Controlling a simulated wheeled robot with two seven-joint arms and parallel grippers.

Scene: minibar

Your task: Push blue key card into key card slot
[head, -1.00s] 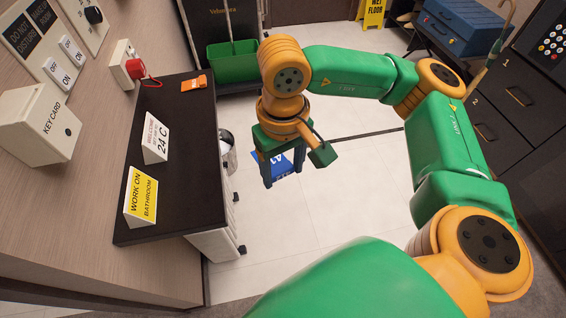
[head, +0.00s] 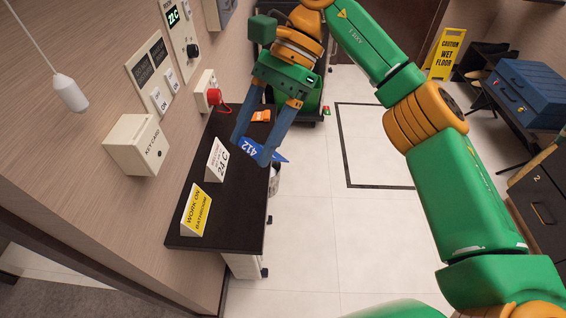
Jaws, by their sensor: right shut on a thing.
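My right gripper (head: 252,150) is shut on the blue key card (head: 262,149), which shows the number 412. It holds the card above the dark minibar top, right of the wall units. The cream key card slot unit (head: 136,146), labelled KEY CARD, is on the wood wall at the left. The card and gripper are well apart from it, to its right. The slot opening itself is not clear in this view. My left gripper is not in view.
The dark counter (head: 236,215) bears a yellow bathroom sign (head: 195,210), a white 24 C sign (head: 216,168) and an orange item (head: 260,116). A red button (head: 213,97) with a red cord, switches (head: 152,75) and a hanging white pull (head: 70,93) are along the wall.

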